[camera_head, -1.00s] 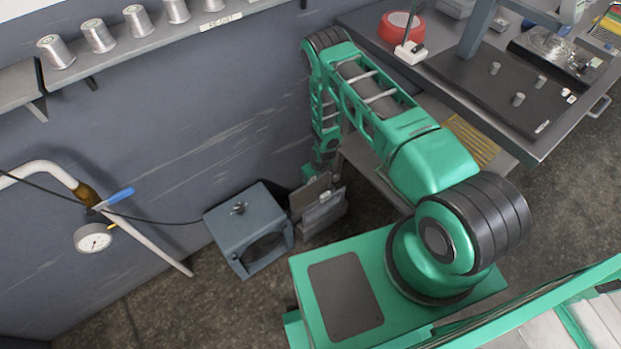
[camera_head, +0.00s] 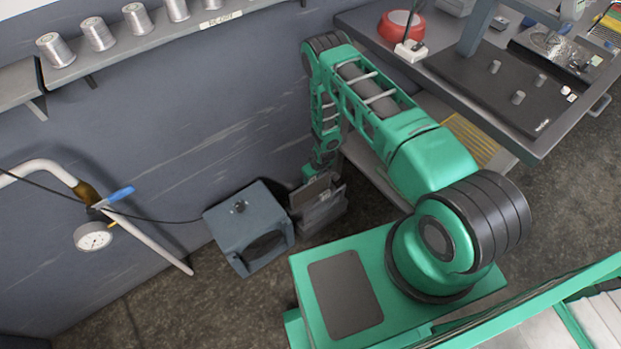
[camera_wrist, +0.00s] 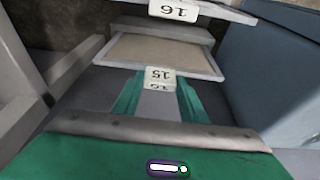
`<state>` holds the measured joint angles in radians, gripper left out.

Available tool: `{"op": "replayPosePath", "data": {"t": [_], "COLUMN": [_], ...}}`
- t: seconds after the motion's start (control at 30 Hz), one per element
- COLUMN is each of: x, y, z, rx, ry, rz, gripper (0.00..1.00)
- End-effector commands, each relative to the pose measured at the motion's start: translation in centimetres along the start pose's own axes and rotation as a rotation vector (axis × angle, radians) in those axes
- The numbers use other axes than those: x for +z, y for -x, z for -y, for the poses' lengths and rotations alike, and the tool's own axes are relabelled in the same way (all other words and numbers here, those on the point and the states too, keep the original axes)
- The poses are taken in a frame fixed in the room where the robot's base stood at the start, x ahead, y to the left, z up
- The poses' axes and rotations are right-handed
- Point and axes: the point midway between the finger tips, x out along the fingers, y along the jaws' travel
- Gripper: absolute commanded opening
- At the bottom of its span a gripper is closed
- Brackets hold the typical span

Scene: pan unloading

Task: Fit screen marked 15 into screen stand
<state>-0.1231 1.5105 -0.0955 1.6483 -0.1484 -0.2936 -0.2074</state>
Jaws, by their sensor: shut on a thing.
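The screen marked 15 (camera_wrist: 165,50) has a tan mesh in a grey frame, with its tag at the near edge in the wrist view. My gripper (camera_wrist: 158,82) is shut on that near edge, a green finger on each side of the tag. In the head view, a thin grey-brown plate (camera_head: 312,192) shows below the end of my arm, at the grey screen stand (camera_head: 320,214). My fingertips are hard to make out there. I cannot tell how far the screen sits in a slot. A screen marked 16 (camera_wrist: 178,12) shows at the top of the wrist view.
A blue-grey box with a round opening (camera_head: 248,230) stands close on the stand's left. A pipe with a gauge (camera_head: 93,236) is on the wall at left. A workbench (camera_head: 490,95) stands at upper right. Floor is clear in front of the box.

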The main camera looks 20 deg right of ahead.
Motion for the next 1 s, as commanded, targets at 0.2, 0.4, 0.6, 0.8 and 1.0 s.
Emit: {"op": "replayPosePath", "data": {"t": [0.2,0.4,0.6,0.8,1.0], "x": [0.0,0.0,0.0,-0.1,0.0], "y": [0.0,0.0,0.3,2.8,6.4], "z": [0.0,0.0,0.0,0.0,0.0], "rx": [0.0,0.0,0.0,0.0,0.0], "ry": [0.0,0.0,0.0,-0.001,-0.001], "rz": [-0.001,0.0,0.0,-0.001,0.0], "gripper": [0.55,0.61,0.61,0.61,0.61]}}
